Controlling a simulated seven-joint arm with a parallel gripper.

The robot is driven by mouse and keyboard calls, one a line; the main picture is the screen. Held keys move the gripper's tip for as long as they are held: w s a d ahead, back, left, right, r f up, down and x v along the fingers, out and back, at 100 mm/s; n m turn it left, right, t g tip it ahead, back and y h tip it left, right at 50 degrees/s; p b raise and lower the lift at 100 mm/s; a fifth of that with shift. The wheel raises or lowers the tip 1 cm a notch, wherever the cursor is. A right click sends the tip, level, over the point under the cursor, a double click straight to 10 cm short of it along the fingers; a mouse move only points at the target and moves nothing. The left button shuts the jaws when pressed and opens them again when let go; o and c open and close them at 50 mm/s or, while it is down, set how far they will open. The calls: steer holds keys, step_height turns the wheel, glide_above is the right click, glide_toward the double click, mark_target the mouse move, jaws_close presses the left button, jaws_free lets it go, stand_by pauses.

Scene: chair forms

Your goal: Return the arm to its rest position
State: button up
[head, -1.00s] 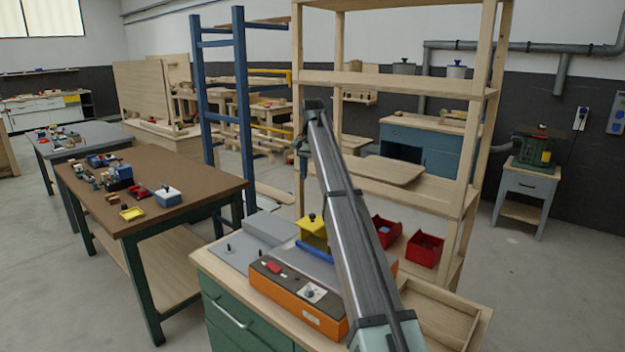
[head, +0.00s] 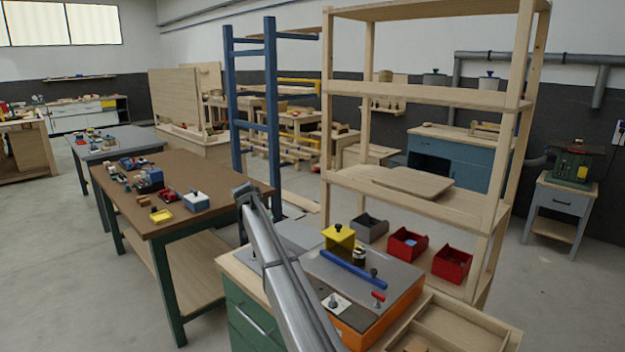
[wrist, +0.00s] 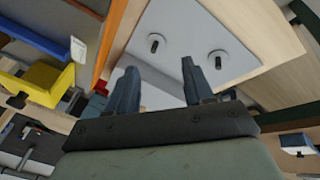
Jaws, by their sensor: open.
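My gripper (wrist: 158,88) shows in the wrist view with its two dark blue-grey fingers apart and nothing between them. Beyond the fingers is a pale grey plate (wrist: 185,25) with black knobs. In the head view my arm (head: 275,260) rises from the bottom edge, leaning left, over the green workbench cabinet (head: 245,310). My gripper cannot be made out in the head view.
An orange-sided machine (head: 365,325) with a blue bar (head: 353,269) and yellow block (head: 338,238) sits on the cabinet, right of my arm. Wooden shelving (head: 425,97) with red bins (head: 408,243) stands behind. A brown-topped table (head: 215,180) stands left.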

steer(key=s+a+f+n+t, duration=0.2)
steer(key=s+a+f+n, duration=0.15)
steer(key=a+f, duration=0.35)
steer(key=s+a+f+n+t, duration=0.1)
steer(key=s+a+f+n, duration=0.1)
steer(key=s+a+f, duration=0.5)
steer(key=s+f+n, duration=0.3)
steer(key=f, duration=0.6)
steer(key=s+d+f+n+g+y, duration=0.1)
steer(key=s+d+f+g, duration=0.1)
steer(key=s+d+f, duration=1.2)
steer(key=s+d+f+n+g+y, duration=0.1)
steer(key=s+d+f+n, duration=0.1)
steer(key=s+d+f, duration=1.05)
steer(key=s+d+f+m+g, duration=0.1)
steer(key=s+d+m+g, duration=0.2)
steer(key=s+d, duration=0.3)
steer(key=s+d+f+m+g, duration=0.1)
steer(key=s+d+m+g, duration=0.2)
steer(key=s+d, duration=0.4)
steer(key=s+d+f+m+g+y, duration=0.1)
steer(key=s+d+m+g, duration=0.2)
steer(key=s, duration=1.6)
steer(key=d+m, duration=0.2)
steer(key=d, duration=0.2)
steer(key=shift+g, duration=0.3)
